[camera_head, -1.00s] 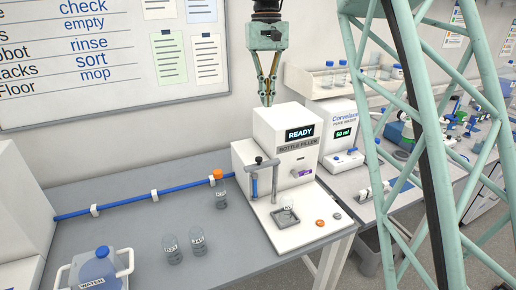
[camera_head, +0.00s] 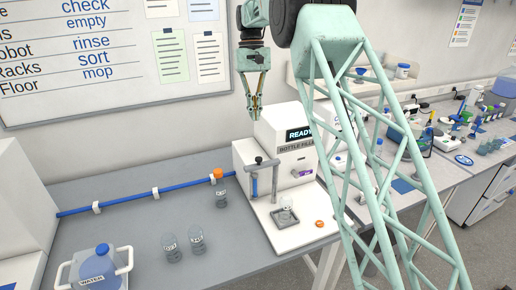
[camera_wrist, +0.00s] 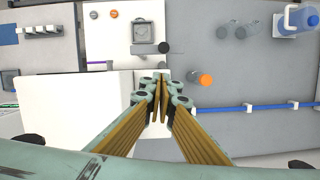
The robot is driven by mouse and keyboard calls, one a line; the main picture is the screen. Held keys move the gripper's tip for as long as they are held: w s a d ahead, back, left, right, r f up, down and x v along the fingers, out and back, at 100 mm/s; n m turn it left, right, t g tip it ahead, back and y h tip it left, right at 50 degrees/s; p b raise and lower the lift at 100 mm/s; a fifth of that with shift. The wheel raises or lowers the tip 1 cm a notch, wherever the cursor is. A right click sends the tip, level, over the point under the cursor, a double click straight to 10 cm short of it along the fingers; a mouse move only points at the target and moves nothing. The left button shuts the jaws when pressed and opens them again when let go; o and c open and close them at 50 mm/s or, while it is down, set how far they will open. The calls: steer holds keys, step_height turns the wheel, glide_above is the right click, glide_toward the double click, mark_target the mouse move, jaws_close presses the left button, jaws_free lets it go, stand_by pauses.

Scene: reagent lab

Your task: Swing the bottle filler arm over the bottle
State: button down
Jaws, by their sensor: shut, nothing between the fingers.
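The white bottle filler (camera_head: 285,138) stands at the bench's right part, its display reading READY. Its grey swing arm (camera_head: 265,165), with a dark knob at one end, crosses the left of the base, beside the bottle rather than over it. The arm also shows in the wrist view (camera_wrist: 163,47). The clear bottle (camera_head: 285,204) stands on the square tray of the filler base. My gripper (camera_head: 254,113) hangs above and behind the filler's left side, pointing down, apart from the swing arm. Its fingertips are together and empty, as the wrist view also shows (camera_wrist: 161,82).
Two bottles (camera_head: 172,248) and an orange-capped bottle (camera_head: 220,190) stand on the grey bench. A blue pipe (camera_head: 125,195) runs along the back. A water jug (camera_head: 97,268) sits front left. My green lattice column covers the right side. The bench left of the filler is mostly clear.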

steer(key=shift+w+a+f, duration=0.25)
steer(key=shift+w+f, duration=0.1)
steer(key=shift+f, duration=0.25)
steer(key=shift+w+a+f, duration=0.2)
steer(key=shift+w+f, duration=0.15)
steer(key=shift+f, duration=0.2)
steer(key=p, duration=0.1)
glide_above(262, 163)
steer(key=w+a, duration=0.2)
steer(key=w+x, duration=0.2)
steer(key=x, duration=0.8)
steer(key=shift+w+a+f, duration=0.2)
steer(key=shift+a+f, duration=0.15)
